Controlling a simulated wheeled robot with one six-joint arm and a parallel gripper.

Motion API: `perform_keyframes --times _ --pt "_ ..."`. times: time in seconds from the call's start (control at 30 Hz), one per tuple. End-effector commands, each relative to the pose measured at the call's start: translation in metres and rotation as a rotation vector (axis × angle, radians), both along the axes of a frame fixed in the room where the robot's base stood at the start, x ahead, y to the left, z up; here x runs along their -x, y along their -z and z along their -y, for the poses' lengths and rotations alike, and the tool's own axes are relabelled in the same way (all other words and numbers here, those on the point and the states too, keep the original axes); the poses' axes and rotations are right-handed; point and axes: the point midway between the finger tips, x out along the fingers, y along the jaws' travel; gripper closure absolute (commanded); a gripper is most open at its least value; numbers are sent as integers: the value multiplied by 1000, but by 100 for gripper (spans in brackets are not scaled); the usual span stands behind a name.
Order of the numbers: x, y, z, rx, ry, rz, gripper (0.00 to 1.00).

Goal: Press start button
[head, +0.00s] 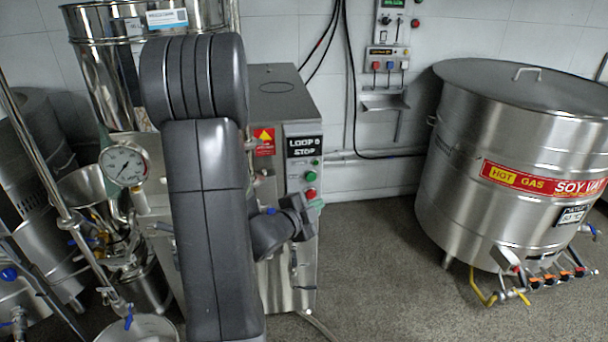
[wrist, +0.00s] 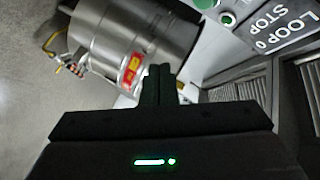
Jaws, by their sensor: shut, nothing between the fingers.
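The control panel on the steel machine carries a dark display (head: 304,147) reading "LOOP 0 STOP". Below it are a small green round element (head: 314,162), a green button (head: 311,176) and a red button (head: 310,193). No start label is legible. My gripper (head: 312,207) is just below the red button; any contact is unclear. In the wrist view the fingers (wrist: 158,84) are together and empty. The tilted display (wrist: 280,27) and two green round elements (wrist: 228,19) (wrist: 205,3) lie at the upper right, away from the fingertips.
A big steel soy vat (head: 510,150) with valves at its base stands on the right. A wall control box (head: 388,62) hangs behind. A pressure gauge (head: 124,165) and pipes are at left. The grey floor (head: 385,255) between machine and vat is clear.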

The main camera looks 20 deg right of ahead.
Motion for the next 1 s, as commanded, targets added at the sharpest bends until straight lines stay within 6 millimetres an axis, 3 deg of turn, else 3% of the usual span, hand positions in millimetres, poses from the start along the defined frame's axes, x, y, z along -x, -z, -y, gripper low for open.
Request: perform_keyframes --times 0.37,1.0 --pt "-5 -1 1 0 0 0 100" --pt "-78 0 19 0 0 0 100"
